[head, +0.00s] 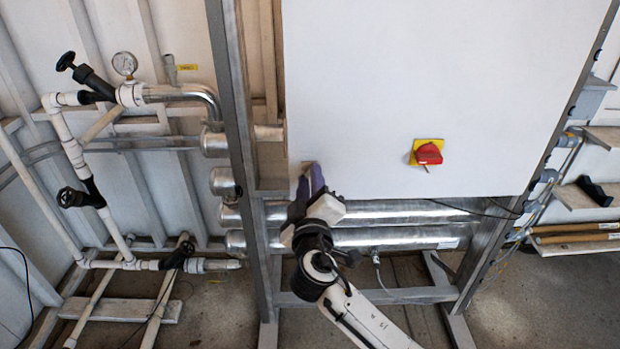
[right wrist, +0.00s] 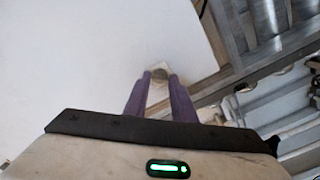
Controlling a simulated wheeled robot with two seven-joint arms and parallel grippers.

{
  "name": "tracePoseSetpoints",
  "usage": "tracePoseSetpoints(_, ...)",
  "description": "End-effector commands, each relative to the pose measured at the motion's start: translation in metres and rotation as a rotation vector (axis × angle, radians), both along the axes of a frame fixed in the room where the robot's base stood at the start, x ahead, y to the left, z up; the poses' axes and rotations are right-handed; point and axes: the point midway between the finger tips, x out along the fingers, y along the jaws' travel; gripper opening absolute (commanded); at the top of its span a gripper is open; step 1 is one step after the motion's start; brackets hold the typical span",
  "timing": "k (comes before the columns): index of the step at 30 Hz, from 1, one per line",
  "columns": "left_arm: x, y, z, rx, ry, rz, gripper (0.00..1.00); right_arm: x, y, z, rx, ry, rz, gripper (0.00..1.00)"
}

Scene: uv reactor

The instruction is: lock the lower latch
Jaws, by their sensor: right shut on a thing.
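The white cabinet (head: 400,90) has a large flat front panel. My right gripper (head: 309,177) is at the panel's lower left corner, with its purple fingers pointing up at it. In the right wrist view the two fingers (right wrist: 160,78) are shut on a small grey-brown latch (right wrist: 160,71) near the panel's edge. The fingers hide much of the latch, and its exact turn cannot be told. In the head view the latch is mostly hidden by the gripper. My left gripper is not in view.
A red rotary switch (head: 428,153) on a yellow plate sits on the panel. Horizontal metal tubes (head: 400,237) run below the cabinet, close to my right arm. A grey frame post (head: 240,150) stands left of the gripper. White pipes with black valves (head: 77,197) stand further left.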

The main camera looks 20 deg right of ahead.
Motion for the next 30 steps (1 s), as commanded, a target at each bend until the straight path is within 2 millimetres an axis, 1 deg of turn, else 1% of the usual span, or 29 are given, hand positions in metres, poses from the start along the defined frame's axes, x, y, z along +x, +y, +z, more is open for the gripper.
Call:
tracePoseSetpoints(6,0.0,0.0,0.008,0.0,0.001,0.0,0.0,0.0,0.0,0.002,-0.198,0.057,0.0,0.01)
tracePoseSetpoints(15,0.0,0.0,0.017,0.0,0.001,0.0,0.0,0.0,0.0,0.001,-0.447,0.128,-0.001,0.01)
tracePoseSetpoints(22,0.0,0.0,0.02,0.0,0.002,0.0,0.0,0.0,0.0,0.0,-0.583,0.167,-0.001,0.01)
tracePoseSetpoints(30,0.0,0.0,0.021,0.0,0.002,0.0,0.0,0.0,0.001,0.0,-0.663,0.189,0.0,0.01)
